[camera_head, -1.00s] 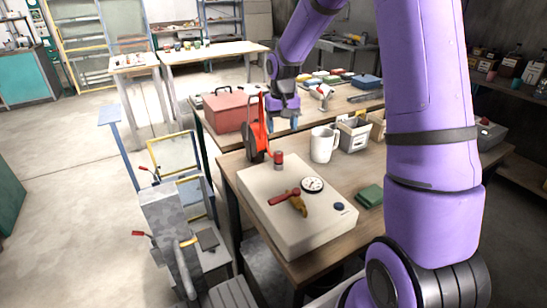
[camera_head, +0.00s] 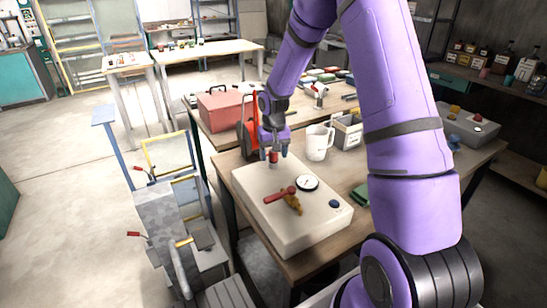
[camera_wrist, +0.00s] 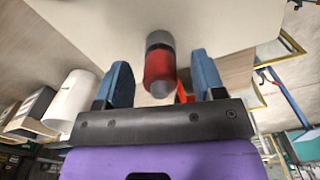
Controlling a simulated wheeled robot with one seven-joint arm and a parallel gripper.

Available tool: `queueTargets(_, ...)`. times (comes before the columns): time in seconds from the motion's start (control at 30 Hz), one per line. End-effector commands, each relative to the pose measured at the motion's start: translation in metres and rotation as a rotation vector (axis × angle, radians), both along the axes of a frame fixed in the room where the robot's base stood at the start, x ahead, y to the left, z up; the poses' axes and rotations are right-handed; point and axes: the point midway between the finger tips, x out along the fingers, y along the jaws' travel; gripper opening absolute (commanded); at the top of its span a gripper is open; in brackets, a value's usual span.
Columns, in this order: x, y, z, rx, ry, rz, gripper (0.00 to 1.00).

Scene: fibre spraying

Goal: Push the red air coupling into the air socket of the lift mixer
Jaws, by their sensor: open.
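I take this unit to be the lift mixer. My gripper (camera_head: 275,152) is just above the coupling, with its fingers pointing down. In the wrist view the coupling (camera_wrist: 160,66) has a red body, a grey tip and a dark grey collar, and sits between the two open blue fingers without visible contact. The seat of the collar on the unit is only partly visible.
A green pad (camera_head: 361,194) lies right of the unit, partly behind my arm.

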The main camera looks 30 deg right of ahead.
Motion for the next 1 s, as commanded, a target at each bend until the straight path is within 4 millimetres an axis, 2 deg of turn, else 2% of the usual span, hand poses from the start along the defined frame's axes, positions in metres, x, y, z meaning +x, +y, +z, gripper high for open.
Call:
queueTargets(0.27,0.000,0.000,-0.003,0.000,0.000,0.000,0.63)
queueTargets(0.5,0.000,0.000,-0.003,0.000,0.000,0.000,0.08)
queueTargets(0.83,0.000,0.000,-0.001,0.000,-0.001,0.000,0.08)
queueTargets(1.0,0.001,0.000,0.009,-0.001,-0.003,0.001,0.08)
